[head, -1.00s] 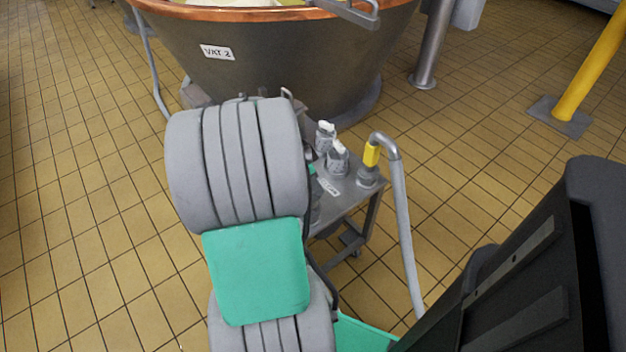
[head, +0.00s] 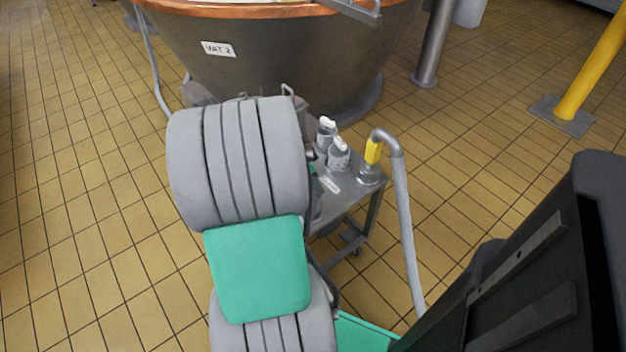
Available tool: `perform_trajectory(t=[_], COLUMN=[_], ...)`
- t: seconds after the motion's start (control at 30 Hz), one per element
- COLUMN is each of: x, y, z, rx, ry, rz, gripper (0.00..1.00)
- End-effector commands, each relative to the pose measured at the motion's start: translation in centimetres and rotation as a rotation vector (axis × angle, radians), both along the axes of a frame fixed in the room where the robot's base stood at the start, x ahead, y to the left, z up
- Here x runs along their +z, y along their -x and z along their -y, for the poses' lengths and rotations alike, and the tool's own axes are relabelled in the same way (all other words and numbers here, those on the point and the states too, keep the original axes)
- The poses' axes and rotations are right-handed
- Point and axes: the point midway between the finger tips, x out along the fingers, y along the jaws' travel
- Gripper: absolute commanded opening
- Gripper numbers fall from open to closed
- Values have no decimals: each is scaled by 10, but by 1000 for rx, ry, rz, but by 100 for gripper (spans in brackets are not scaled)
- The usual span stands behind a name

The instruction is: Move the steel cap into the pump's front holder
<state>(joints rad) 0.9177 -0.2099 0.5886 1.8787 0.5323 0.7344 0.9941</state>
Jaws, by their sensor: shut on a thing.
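The pump cart (head: 350,190) stands in front of the vat, with a small white label on its grey top. Two grey fittings with white tops, one farther back (head: 325,134) and one nearer (head: 339,154), stand upright on it. A hose fitting with a yellow part (head: 373,151) stands at its right. My large grey and green arm covers the left part of the cart. My gripper is hidden behind the arm. I cannot make out the steel cap or the front holder; they may be behind the arm too.
The vat marked VAT 2 (head: 260,60), with a copper rim, stands behind the cart. A grey hose (head: 404,230) runs down to the floor at the cart's right. A yellow post (head: 592,70) stands at the far right. The tiled floor (head: 80,230) is clear on the left.

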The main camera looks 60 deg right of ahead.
Motion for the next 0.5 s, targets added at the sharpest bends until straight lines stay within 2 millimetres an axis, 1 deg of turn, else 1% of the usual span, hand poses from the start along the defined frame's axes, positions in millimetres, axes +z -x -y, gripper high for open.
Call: perform_trajectory(t=[0.5], x=[-19], y=[0], z=[0], rx=[-1], ry=[2], rz=[0], gripper=[0])
